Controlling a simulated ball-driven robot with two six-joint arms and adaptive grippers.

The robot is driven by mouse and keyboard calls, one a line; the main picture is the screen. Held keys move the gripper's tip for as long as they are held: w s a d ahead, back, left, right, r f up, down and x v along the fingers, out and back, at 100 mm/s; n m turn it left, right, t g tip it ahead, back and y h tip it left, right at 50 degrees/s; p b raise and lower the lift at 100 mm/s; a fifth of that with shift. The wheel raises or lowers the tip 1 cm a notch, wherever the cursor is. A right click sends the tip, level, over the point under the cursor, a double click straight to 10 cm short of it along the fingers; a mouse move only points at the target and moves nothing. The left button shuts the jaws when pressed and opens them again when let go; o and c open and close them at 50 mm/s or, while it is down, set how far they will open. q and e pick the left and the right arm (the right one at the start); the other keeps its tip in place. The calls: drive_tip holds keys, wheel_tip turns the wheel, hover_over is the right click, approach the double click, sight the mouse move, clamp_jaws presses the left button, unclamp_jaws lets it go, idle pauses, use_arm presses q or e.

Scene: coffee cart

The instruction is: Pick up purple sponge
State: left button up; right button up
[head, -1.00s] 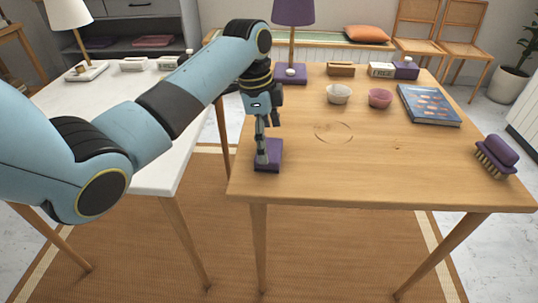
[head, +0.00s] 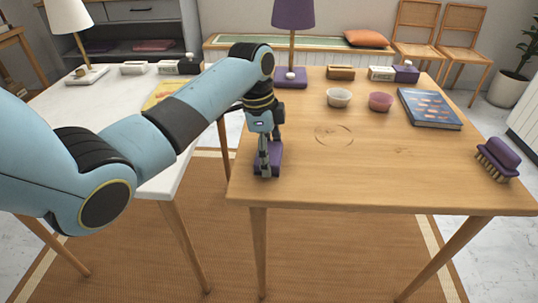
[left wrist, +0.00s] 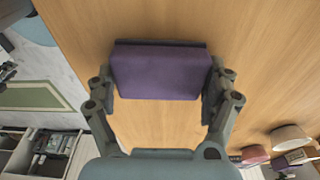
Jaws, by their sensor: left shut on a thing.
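The purple sponge (head: 275,160) is at the front left corner of the wooden table (head: 370,175). In the left wrist view the sponge (left wrist: 160,71) is a dark purple block between the two fingers. My left gripper (head: 266,172) reaches down over it from above and is shut on it; the gripper also shows in the left wrist view (left wrist: 160,80), with a finger against each end. The arm and fingers hide part of the sponge in the head view. I cannot tell whether it is lifted off the table. My right gripper is not in view.
A purple-handled brush (head: 497,158) lies at the right edge. A blue book (head: 430,108), a white bowl (head: 339,97), a pink bowl (head: 381,102) and a purple lamp (head: 293,14) stand farther back. A white table (head: 170,180) is at left. The table's middle is clear.

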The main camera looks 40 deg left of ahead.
sight(272, 151)
use_arm(q)
drive_tip(key=shift+r, duration=0.1)
wheel_tip(272, 151, up, 4)
drive_tip(key=shift+w+r+p, duration=0.1)
drive_tip(key=shift+r+p, duration=0.05)
drive_tip(key=shift+p, duration=0.35)
drive_tip(key=s+d+r+p, duration=0.1)
drive_tip(key=s+d+r, duration=0.5)
drive_tip(key=d, duration=0.4)
drive_tip(key=shift+r+p, duration=0.3)
drive_tip(key=shift+p, duration=0.1)
drive_tip(key=o, duration=0.3)
drive_tip(key=c, duration=0.4)
